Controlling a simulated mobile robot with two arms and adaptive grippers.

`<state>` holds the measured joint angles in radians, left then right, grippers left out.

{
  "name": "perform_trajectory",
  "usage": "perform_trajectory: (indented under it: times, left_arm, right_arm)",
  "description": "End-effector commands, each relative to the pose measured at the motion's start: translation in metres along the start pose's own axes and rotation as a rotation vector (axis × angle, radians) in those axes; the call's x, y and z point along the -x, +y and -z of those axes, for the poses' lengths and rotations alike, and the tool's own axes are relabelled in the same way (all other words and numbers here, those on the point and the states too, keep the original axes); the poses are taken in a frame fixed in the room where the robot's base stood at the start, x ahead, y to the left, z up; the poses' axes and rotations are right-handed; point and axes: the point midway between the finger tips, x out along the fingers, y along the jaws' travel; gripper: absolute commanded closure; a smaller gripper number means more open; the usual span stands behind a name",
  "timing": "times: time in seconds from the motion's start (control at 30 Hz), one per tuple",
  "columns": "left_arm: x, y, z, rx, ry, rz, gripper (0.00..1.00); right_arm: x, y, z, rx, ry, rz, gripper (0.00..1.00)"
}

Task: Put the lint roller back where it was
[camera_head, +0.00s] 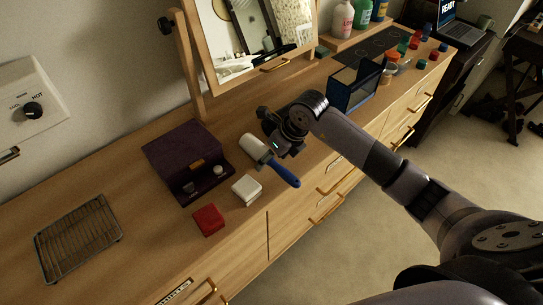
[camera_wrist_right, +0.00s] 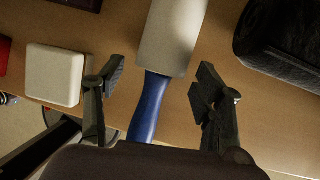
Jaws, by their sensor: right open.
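The lint roller (camera_head: 254,147) has a white roll and a blue handle. It lies on the wooden dresser top (camera_head: 130,175) with the handle pointing towards the front edge. My right gripper (camera_head: 277,146) is above and beside it in the head view. In the right wrist view the open fingers of my right gripper (camera_wrist_right: 158,98) stand on either side of the blue handle (camera_wrist_right: 149,105), with gaps to it. The white roll (camera_wrist_right: 172,35) lies beyond the fingers. My left gripper is not in view.
A purple box (camera_head: 186,155), a white box (camera_head: 246,188) and a red box (camera_head: 210,219) sit left of the roller. A wire rack (camera_head: 78,238) lies farther left. A mirror (camera_head: 250,35) stands behind. A dark blue holder (camera_head: 356,86) is to the right.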

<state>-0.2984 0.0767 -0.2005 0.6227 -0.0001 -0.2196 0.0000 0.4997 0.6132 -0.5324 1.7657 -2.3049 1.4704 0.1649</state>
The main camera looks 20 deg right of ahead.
Motion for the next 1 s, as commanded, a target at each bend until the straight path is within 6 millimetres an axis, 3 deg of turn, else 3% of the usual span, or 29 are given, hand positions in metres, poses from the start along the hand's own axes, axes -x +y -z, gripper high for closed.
perform_trajectory:
  times: [0.37,0.8,1.0]
  left_arm:
    - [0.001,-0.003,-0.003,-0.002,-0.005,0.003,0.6]
    - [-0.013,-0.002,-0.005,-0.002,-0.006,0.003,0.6]
    - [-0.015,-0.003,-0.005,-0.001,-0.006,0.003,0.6]
  right_arm:
    - [0.009,0.0,-0.002,0.001,-0.002,0.002,0.36]
    - [0.096,-0.001,-0.001,0.003,-0.003,0.004,0.36]
    - [0.119,0.0,-0.001,0.001,-0.002,0.001,0.36]
